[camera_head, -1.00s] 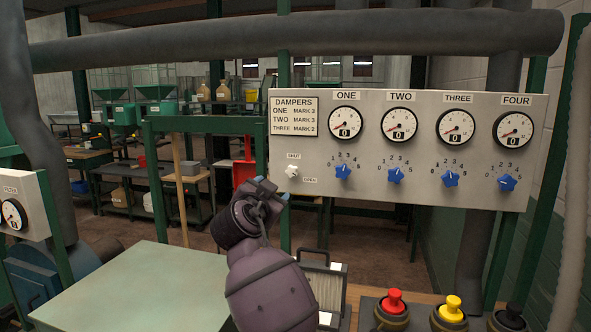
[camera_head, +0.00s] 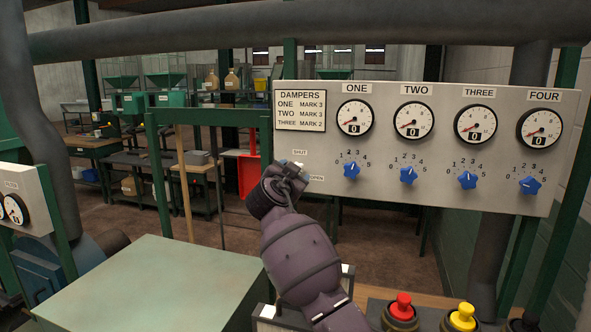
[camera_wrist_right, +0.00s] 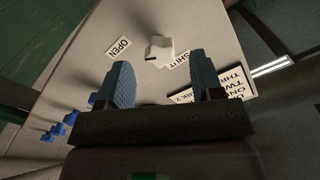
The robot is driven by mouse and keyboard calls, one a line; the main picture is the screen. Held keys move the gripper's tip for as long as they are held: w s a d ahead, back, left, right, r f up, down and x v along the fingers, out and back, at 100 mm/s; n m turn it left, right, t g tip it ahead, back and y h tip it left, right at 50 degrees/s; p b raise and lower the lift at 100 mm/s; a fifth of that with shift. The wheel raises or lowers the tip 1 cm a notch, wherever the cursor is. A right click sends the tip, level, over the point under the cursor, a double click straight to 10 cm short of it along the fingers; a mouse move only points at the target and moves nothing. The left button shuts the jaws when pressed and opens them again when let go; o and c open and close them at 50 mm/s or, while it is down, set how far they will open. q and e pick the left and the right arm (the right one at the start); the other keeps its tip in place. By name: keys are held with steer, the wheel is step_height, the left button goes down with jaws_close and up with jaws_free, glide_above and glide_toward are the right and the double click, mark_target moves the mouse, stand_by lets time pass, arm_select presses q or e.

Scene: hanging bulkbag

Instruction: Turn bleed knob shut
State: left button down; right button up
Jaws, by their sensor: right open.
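The white bleed knob (camera_wrist_right: 159,46) stands out from the grey panel (camera_wrist_right: 75,75), between the OPEN label (camera_wrist_right: 118,47) and the SHUT label (camera_wrist_right: 180,60) in the right wrist view. A dark mark shows on its near edge. My right gripper (camera_wrist_right: 160,78) is open and empty. Its blue fingers point at the panel, one to each side of the knob's line, with the knob just beyond the tips. In the head view my right gripper (camera_head: 295,172) is in front of the knob and mostly hides it. My left gripper is not in view.
The panel carries several gauges and blue knobs (camera_head: 351,170) to the right of the bleed knob, and a DAMPERS sign (camera_head: 300,106) above it. Red (camera_head: 401,307) and yellow (camera_head: 462,317) buttons stand below. A pale green tabletop (camera_head: 150,290) lies at lower left.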

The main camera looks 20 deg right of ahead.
steer(key=x, duration=0.2)
steer(key=shift+w+d, duration=0.2)
steer(key=shift+w, duration=0.05)
steer(key=c, duration=0.9)
